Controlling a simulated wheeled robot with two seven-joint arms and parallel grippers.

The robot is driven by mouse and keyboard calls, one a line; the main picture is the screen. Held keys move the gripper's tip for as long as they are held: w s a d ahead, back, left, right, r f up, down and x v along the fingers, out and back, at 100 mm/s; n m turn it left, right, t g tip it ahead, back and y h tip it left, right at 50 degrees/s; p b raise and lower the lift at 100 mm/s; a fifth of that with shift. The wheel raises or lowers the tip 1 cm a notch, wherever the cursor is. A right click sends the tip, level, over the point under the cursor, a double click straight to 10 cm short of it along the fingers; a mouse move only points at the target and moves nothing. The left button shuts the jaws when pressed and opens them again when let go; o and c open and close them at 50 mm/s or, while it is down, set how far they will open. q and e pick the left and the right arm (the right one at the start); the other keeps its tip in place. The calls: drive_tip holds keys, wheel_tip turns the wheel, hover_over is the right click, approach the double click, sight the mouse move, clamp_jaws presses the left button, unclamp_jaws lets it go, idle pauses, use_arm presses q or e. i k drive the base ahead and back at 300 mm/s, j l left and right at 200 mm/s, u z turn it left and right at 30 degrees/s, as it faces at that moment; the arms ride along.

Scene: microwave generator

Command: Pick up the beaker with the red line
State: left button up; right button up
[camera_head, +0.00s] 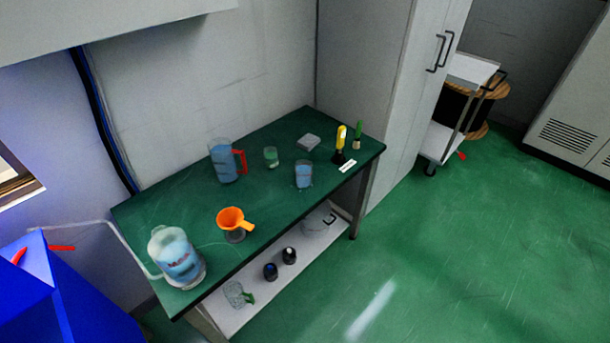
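Several clear vessels stand on the green-topped table (190,200). A jug with a red handle (223,163) and bluish contents stands near the wall. A small beaker with bluish contents (303,175) stands near the right front edge. A smaller greenish glass (271,156) stands between them. I cannot make out a red line on any beaker at this size. Neither of my grippers is in view.
An orange funnel (232,219), a grey block (308,142) and a yellow-handled tool (341,138) are on the table. The lower shelf (235,316) holds a glass jug (236,294) and dark round items. A tall cabinet (380,90) stands behind right. The green floor (450,270) in front is clear.

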sight(303, 169)
drive_tip(key=i+l+u, duration=0.25)
drive_tip(key=l, duration=0.2)
drive_tip(key=i+l+u, duration=0.2)
drive_tip(key=l, duration=0.3)
drive_tip(key=l+u, duration=0.25)
drive_tip(key=l, duration=0.2)
drive_tip(key=l+u, duration=0.25)
drive_tip(key=l, duration=0.3)
